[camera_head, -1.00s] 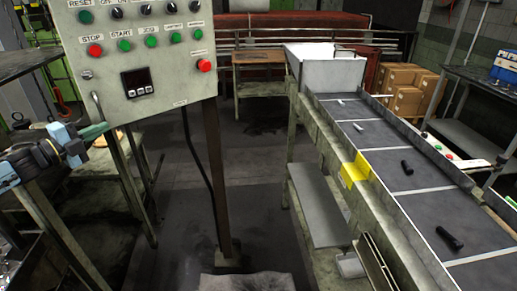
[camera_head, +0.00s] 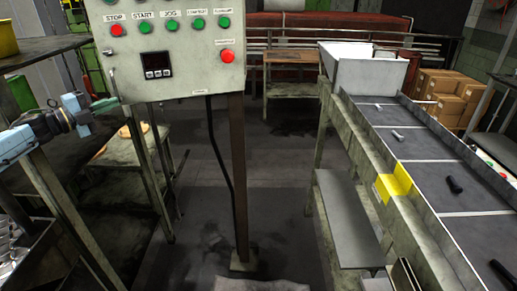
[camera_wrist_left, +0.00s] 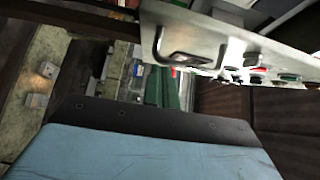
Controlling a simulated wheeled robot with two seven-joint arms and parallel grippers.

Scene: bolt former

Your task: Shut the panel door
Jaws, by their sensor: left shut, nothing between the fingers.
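The grey control panel (camera_head: 180,45) stands on a brown post at the upper left of the head view. Its front carries labelled buttons, a small display and a metal handle (camera_head: 109,68) near the left edge. The panel front (camera_wrist_left: 210,35) shows at a steep angle in the left wrist view, with the handle (camera_wrist_left: 185,55) near its left end. I cannot tell how far the door stands open. My left gripper (camera_head: 106,103) is shut and empty at the panel's lower left corner, below the handle. Contact is unclear. My right gripper is out of view.
A conveyor (camera_head: 400,150) with dark bolts runs down the right side, with a yellow bracket (camera_head: 394,182) on its near side. A worn table (camera_head: 130,150) stands behind my left arm. The floor (camera_head: 280,190) between panel and conveyor is clear.

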